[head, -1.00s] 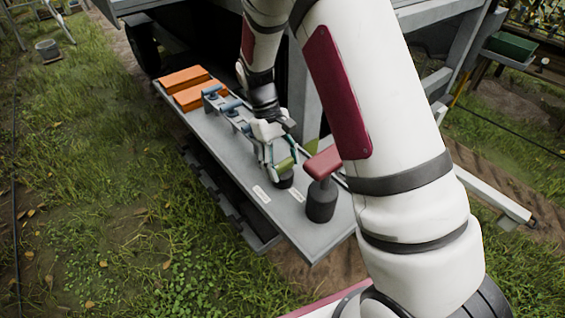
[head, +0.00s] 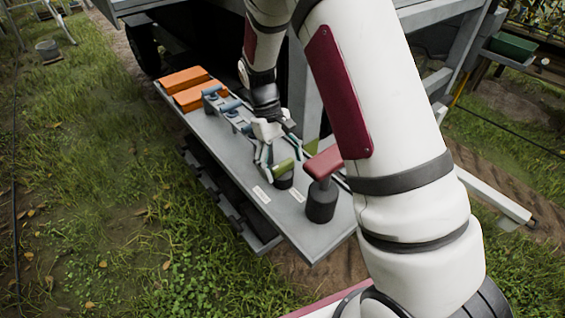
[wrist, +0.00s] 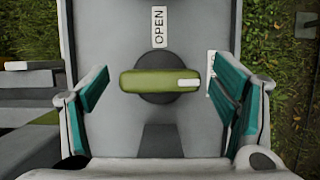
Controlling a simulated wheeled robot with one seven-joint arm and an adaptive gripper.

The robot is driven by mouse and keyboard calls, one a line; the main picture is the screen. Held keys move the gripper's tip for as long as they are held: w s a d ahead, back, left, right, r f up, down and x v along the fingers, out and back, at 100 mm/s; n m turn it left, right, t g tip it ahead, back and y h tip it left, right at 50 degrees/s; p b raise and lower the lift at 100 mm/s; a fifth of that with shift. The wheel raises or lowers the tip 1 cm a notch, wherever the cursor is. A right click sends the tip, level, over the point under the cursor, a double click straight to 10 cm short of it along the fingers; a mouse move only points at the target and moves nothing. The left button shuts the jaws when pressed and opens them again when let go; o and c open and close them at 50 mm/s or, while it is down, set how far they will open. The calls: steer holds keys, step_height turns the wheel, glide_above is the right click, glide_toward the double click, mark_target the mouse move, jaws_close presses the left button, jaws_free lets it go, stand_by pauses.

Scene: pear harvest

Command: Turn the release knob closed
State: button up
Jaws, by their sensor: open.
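The release knob (wrist: 150,81) has a green bar handle on a dark round base. In the wrist view the bar lies crosswise, its white-marked end pointing right. An OPEN label (wrist: 159,27) is above it. Another label (wrist: 211,84) at its right is mostly hidden behind a finger and cannot be read. My gripper (wrist: 163,98) is open, with teal finger pads on either side of the bar, clear gaps between. In the head view the green handle (head: 284,165) shows beside my gripper's fingers.
A red-handled knob (head: 323,161) on a dark post stands close to the right of the green one. Blue-handled levers (head: 230,105) and orange blocks (head: 184,79) are farther back on the grey panel (head: 218,155). Grass lies to the left.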

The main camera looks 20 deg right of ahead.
steer(key=v, duration=1.2)
steer(key=shift+r, duration=0.1)
